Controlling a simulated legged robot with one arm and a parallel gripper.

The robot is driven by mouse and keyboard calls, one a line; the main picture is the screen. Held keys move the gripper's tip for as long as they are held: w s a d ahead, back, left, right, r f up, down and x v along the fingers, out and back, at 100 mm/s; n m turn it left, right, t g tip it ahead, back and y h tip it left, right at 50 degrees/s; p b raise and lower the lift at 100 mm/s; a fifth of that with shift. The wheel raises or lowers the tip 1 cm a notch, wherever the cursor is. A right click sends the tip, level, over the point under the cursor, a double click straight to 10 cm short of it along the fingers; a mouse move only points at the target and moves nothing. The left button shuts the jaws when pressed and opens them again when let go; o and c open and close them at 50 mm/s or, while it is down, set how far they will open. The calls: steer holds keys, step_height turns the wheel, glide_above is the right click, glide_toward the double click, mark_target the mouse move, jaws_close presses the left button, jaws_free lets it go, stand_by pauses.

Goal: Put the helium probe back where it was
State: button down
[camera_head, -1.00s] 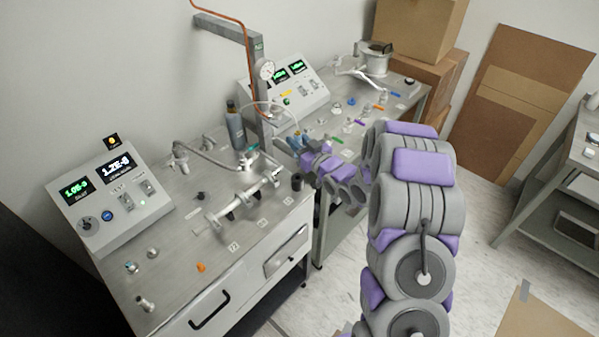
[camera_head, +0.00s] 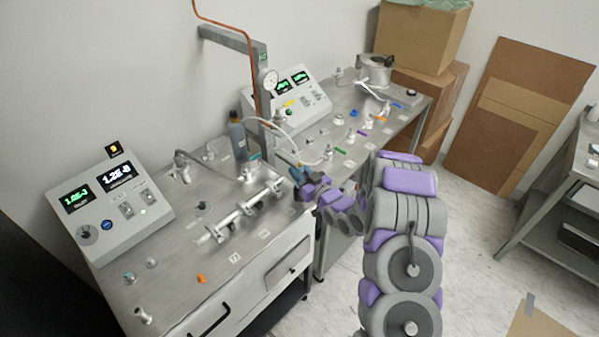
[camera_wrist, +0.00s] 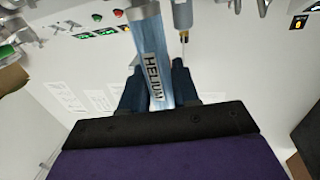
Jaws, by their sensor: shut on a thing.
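The helium probe (camera_wrist: 148,50) is a blue-grey metal tube with a white HELIUM label in the wrist view. My gripper (camera_wrist: 157,80) is shut on it, with a dark finger on each side. In the head view my gripper (camera_head: 298,173) is above the gap between the two benches, right of the upright post (camera_head: 264,100). The probe is too small to make out clearly there.
The left bench (camera_head: 180,250) carries a control box (camera_head: 110,205), a metal manifold (camera_head: 240,212) and a dark bottle (camera_head: 237,137). A pale hose (camera_head: 285,137) loops close to my gripper. A second display box (camera_head: 290,100) stands behind.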

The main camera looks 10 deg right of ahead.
steer(key=shift+f, duration=0.4)
steer(key=c, duration=0.8)
jaws_free()
